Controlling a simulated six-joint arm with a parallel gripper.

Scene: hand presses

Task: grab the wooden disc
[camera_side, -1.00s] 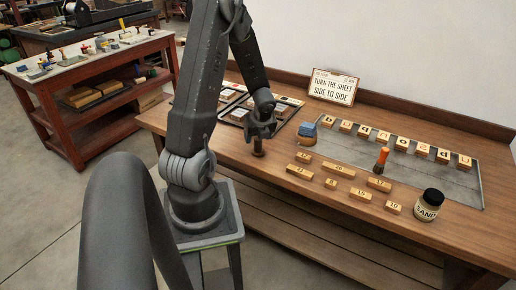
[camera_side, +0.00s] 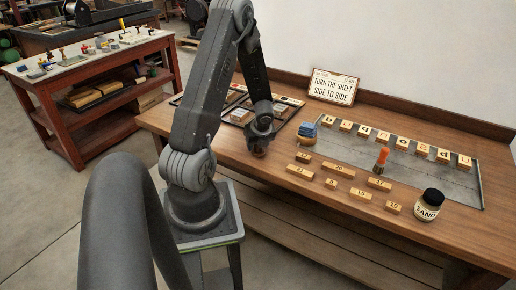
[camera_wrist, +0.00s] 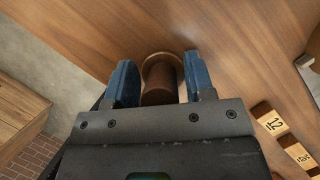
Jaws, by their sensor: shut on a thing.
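The wooden disc (camera_wrist: 160,62) is at the top middle of the wrist view, a round brown base on the bench with a darker upright cylinder (camera_wrist: 160,88) rising from it. My gripper (camera_wrist: 160,80) has its two blue fingers on either side of this piece and is shut on it. In the side view my gripper (camera_side: 259,137) is low over the front left part of the bench. There the disc (camera_side: 258,152) shows only as a small brown patch beneath the fingers, mostly hidden.
Trays (camera_side: 238,115) lie behind my gripper. The bench's front edge is close. A sign (camera_side: 333,86) leans at the back.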

